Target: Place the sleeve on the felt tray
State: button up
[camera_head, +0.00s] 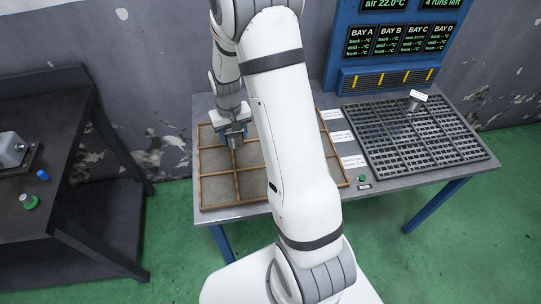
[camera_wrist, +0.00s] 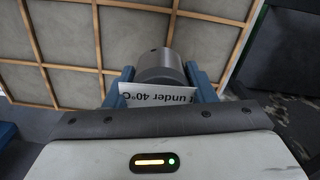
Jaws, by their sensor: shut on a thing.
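My gripper (camera_head: 235,132) is shut on a grey metal sleeve (camera_wrist: 160,66) and holds it between its blue fingers (camera_wrist: 161,84). The sleeve also shows in the head view (camera_head: 236,142), below the fingers. A white label reading "under 40°C", upside down in the wrist view (camera_wrist: 158,95), sits at the sleeve between the fingers; its start is hidden. The felt tray (camera_head: 217,188), grey with wooden dividers, lies on the table under the gripper. It fills the top of the wrist view (camera_wrist: 65,48). I cannot tell whether the sleeve touches the felt. My arm hides part of the tray.
A dark grid rack (camera_head: 420,150) at the right holds another small metal piece (camera_head: 413,105) with a white tag. Behind it stands a blue panel with bay displays (camera_head: 402,40). White cards (camera_head: 342,137) and a green button (camera_head: 362,178) lie between tray and rack. A dark bench (camera_head: 75,130) stands left.

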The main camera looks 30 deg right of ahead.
jog(key=s+d+r+b, duration=0.1)
jog(key=d+b, duration=0.1)
jog(key=d, duration=0.2)
send_over(251, 157)
jog(key=shift+m, duration=0.3)
notch_tip(251, 157, down, 5)
jog(key=shift+r, duration=0.1)
jog(key=shift+f+p, duration=0.35)
jog(key=shift+f, duration=1.85)
jog(key=shift+f, duration=0.2)
jog(key=o, duration=1.3)
jog(key=shift+r, duration=0.15)
